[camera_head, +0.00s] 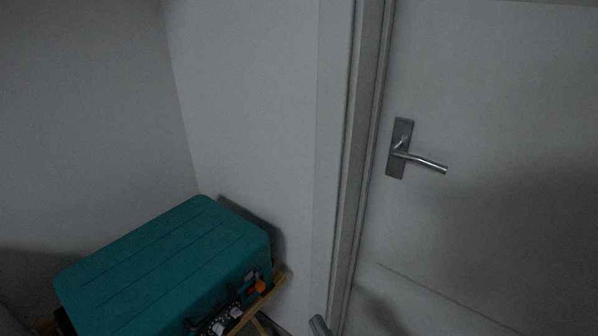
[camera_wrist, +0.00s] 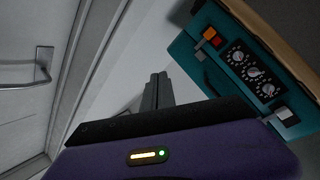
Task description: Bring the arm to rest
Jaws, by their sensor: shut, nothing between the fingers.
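My gripper shows in the wrist view, its dark fingers (camera_wrist: 157,92) together with nothing between them. The purple body of my wrist (camera_wrist: 190,158) fills the bottom of that view. In the head view a small grey part at the bottom edge, right of the teal case, seems to be part of my arm; the fingers cannot be made out there. The fingers point toward the pale wall, between the door and the teal case, and no contact shows.
A teal case (camera_head: 165,262) with dials and latches (camera_wrist: 250,75) rests on a wooden stand (camera_head: 262,303) at lower left of the head view. A closed white door (camera_head: 500,130) with a metal lever handle (camera_head: 420,160) is at right. Bare wall lies between.

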